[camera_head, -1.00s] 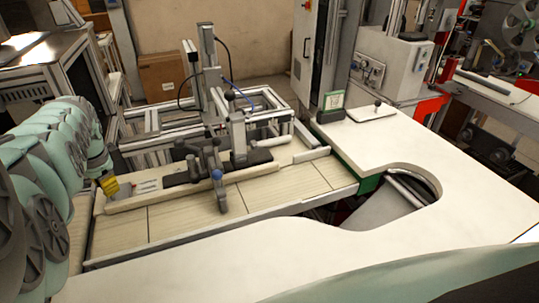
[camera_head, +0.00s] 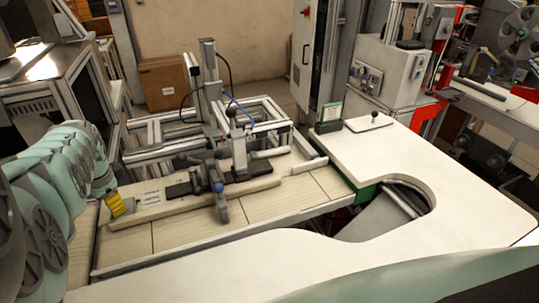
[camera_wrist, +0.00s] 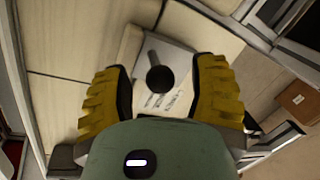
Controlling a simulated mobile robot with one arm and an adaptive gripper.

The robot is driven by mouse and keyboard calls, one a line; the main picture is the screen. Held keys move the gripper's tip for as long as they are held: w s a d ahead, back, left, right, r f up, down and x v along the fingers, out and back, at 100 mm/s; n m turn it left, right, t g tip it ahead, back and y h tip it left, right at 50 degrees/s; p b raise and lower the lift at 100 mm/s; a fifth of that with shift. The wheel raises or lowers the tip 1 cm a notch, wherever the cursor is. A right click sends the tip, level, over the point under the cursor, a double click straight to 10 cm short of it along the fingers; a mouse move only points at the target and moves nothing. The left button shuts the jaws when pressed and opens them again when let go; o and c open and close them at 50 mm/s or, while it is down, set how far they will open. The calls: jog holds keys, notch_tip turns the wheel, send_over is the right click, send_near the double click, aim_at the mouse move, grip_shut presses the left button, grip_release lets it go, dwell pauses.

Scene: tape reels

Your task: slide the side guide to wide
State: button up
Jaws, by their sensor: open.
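A pale plate with printed marks (camera_head: 150,197) lies at the left end of the long light board (camera_head: 245,189) on the slatted bench. In the wrist view, the plate (camera_wrist: 182,72) carries a black round knob (camera_wrist: 160,80) on a short post. This looks like the handle of the side guide, but I cannot tell for sure. My gripper (camera_head: 121,207) is at the left end of the board, with yellow fingers pointing down. In the wrist view, my gripper (camera_wrist: 160,70) is open, one finger on each side of the knob, with gaps left. The head view does not show the knob.
A dark clamp fixture with a blue-tipped lever (camera_head: 218,188) stands on the board to the right. An aluminium frame with a post (camera_head: 211,85) rises behind. The white curved worktop (camera_head: 420,160) lies in front and right, mostly clear. A cardboard box (camera_head: 163,83) stands behind.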

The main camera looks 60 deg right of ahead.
jog(key=shift+r, duration=0.25)
jog(key=shift+d+r, duration=0.1)
jog(key=shift+r, duration=0.15)
jog(key=shift+s+r, duration=0.2)
jog(key=shift+r, duration=0.75)
jog(key=shift+s+r, duration=0.2)
jog(key=shift+r, duration=0.8)
jog(key=shift+s+r, duration=0.2)
jog(key=shift+r, duration=0.75)
jog(key=shift+s+r, duration=0.15)
jog(key=shift+r, duration=0.15)
